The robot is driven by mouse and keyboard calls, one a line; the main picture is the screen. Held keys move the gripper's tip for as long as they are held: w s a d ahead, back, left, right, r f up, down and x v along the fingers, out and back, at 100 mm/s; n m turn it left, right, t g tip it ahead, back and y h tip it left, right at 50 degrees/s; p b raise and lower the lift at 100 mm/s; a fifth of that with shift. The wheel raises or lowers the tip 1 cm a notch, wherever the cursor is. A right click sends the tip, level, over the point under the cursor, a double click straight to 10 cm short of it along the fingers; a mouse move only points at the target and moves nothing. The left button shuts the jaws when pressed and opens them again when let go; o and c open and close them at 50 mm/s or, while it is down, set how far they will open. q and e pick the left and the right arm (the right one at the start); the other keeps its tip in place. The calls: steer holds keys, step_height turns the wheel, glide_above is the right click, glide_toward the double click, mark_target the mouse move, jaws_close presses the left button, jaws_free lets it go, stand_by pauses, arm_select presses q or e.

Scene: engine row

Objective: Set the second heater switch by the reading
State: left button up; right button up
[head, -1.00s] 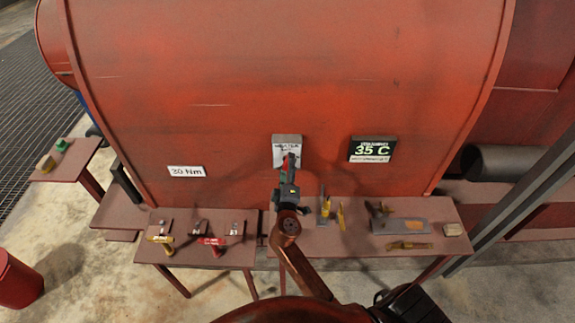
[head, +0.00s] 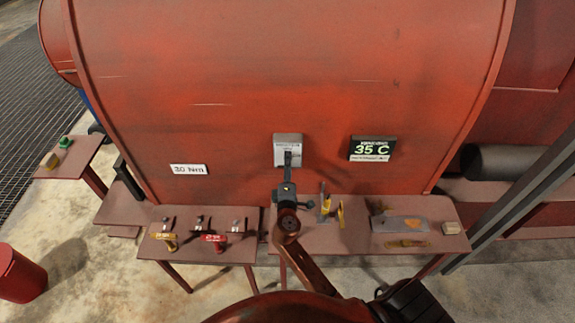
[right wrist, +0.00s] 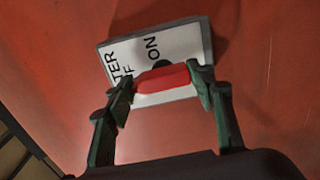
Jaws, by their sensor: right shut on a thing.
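The heater switch plate (head: 288,142) is a pale panel on the red engine casing. In the right wrist view the plate (right wrist: 195,45) carries dark letters, with "ON" readable and the rest partly covered. Its red lever (right wrist: 162,79) lies between the two fingers of my right gripper (right wrist: 163,82), which is shut on it. In the head view my right gripper (head: 288,160) covers the lever. The dark reading display (head: 373,148) to the right shows "35 C". My left gripper is not in view.
A white "30 Nm" sign (head: 188,169) is on the casing at left. Below, a left bench (head: 215,255) holds several small valves and handles. A right bench (head: 330,240) holds tools and a grey plate (head: 402,225). A red bin (head: 20,277) stands at lower left.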

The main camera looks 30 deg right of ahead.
steer(key=shift+a, duration=0.1)
steer(key=o, duration=1.2)
steer(key=shift+c, duration=0.2)
steer(key=shift+s, duration=0.1)
steer(key=v, duration=1.1)
steer(key=shift+s+a, duration=0.15)
steer(key=shift+s, duration=0.2)
